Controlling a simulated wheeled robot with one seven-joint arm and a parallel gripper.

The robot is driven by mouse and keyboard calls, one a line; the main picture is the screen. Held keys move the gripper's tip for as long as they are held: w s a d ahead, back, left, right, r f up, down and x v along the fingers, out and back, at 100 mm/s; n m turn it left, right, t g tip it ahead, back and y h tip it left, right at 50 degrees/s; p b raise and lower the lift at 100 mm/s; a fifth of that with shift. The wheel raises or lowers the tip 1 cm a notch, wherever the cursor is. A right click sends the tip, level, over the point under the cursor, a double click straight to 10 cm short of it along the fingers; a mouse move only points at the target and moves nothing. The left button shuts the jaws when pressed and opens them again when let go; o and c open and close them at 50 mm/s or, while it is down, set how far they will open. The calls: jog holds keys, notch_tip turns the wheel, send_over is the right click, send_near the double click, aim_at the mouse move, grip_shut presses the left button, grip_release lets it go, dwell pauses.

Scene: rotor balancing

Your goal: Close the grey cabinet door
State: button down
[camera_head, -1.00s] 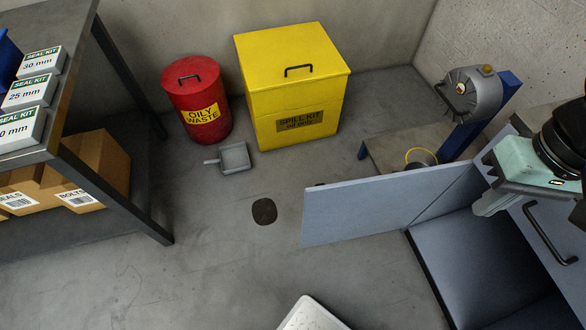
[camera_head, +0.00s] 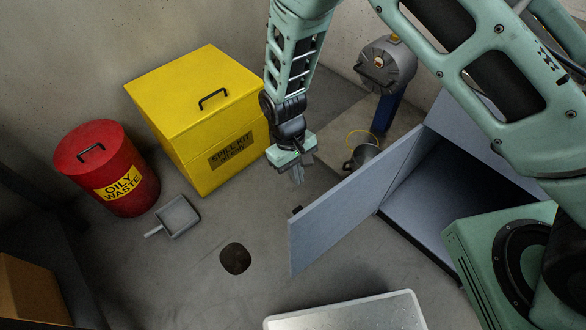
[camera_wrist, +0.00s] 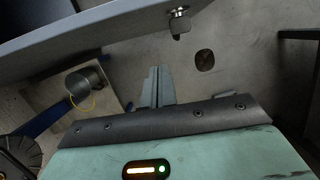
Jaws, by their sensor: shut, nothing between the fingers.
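The grey cabinet door (camera_head: 345,205) stands wide open in the head view, sticking out from the grey cabinet (camera_head: 430,205), whose dark inside shows. My gripper (camera_head: 297,176) is shut and empty, pointing down on the far side of the door near its free end, apart from it in the picture. In the wrist view the shut fingers (camera_wrist: 155,86) point toward the door (camera_wrist: 100,32), which crosses the top. A small metal fitting (camera_wrist: 180,22) sticks out from the door there. My arm hides part of the cabinet.
A yellow spill kit bin (camera_head: 200,120), a red oily waste can (camera_head: 107,168) and a grey dustpan (camera_head: 177,217) stand left. A metal bucket (camera_head: 362,156) is behind the door.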

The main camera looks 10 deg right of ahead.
jog(key=s+d+f, duration=0.2)
jog(key=s+f, duration=0.2)
jog(key=f, duration=0.1)
jog(key=shift+s+d+f+p, duration=0.3)
jog(key=shift+s+d+p, duration=0.05)
jog(key=shift+s+p, duration=0.05)
